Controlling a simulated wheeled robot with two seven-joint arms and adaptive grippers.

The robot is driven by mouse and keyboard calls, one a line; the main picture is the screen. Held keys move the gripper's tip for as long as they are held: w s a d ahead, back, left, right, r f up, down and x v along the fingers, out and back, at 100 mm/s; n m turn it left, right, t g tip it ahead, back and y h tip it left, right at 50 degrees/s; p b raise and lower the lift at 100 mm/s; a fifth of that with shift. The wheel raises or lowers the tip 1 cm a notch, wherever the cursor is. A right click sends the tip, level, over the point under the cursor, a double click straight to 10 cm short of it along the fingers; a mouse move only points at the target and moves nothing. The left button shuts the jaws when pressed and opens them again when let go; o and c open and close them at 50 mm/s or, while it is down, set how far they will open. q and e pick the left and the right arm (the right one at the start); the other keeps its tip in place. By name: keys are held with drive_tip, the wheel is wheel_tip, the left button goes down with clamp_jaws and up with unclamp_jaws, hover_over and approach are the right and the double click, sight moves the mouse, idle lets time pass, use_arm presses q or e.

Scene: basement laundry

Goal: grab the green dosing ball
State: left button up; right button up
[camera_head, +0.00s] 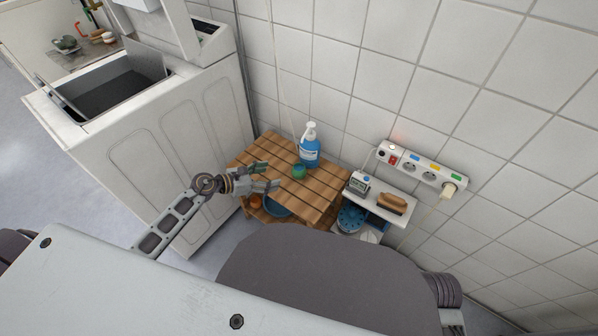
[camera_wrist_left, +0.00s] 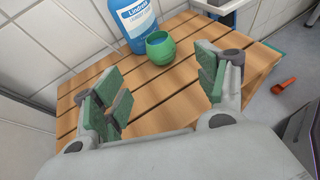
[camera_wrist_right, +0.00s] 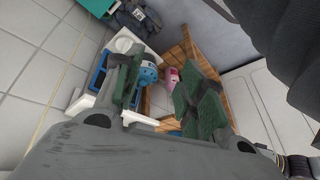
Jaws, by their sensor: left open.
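The green dosing ball (camera_head: 298,172) is a small round cup with an open top, standing on the slatted wooden table (camera_head: 325,196). It touches or nearly touches the front of the blue detergent bottle (camera_head: 309,152). My left gripper (camera_head: 270,176) is open and empty, just left of the ball in the head view. In the left wrist view the ball (camera_wrist_left: 159,50) lies beyond and between the two spread fingers (camera_wrist_left: 162,88). My right gripper (camera_wrist_right: 160,88) shows only in its own wrist view, with its fingers apart and nothing between the tips.
A white wall shelf (camera_head: 381,205) right of the table holds a small device (camera_head: 358,182) and a brush (camera_head: 392,203). A power strip (camera_head: 420,168) is on the tiled wall. A white washer (camera_head: 160,125) stands left. An orange-red object (camera_wrist_left: 285,87) lies on the floor.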

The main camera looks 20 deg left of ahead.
sight(293, 171)
use_arm(q)
drive_tip(key=shift+d, duration=0.1)
drive_tip(key=shift+b+x, duration=0.35)
drive_tip(key=shift+x, duration=1.8)
drive_tip(key=shift+b+x, duration=0.65)
drive_tip(key=shift+x, duration=1.45)
use_arm(e)
drive_tip(key=shift+t+y, duration=0.3)
drive_tip(key=shift+y, duration=0.1)
drive_tip(key=f, duration=0.2)
drive_tip(key=a+f, duration=0.1)
drive_tip(key=f, duration=0.1)
drive_tip(key=shift+w+a+f, duration=0.1)
drive_tip(key=shift+w+f, duration=0.05)
drive_tip(key=shift+f, duration=0.2)
drive_tip(key=shift+w+r, duration=0.1)
drive_tip(key=shift+r, duration=0.1)
use_arm(q)
drive_tip(key=shift+w+d, duration=0.1)
drive_tip(key=shift+w, duration=0.05)
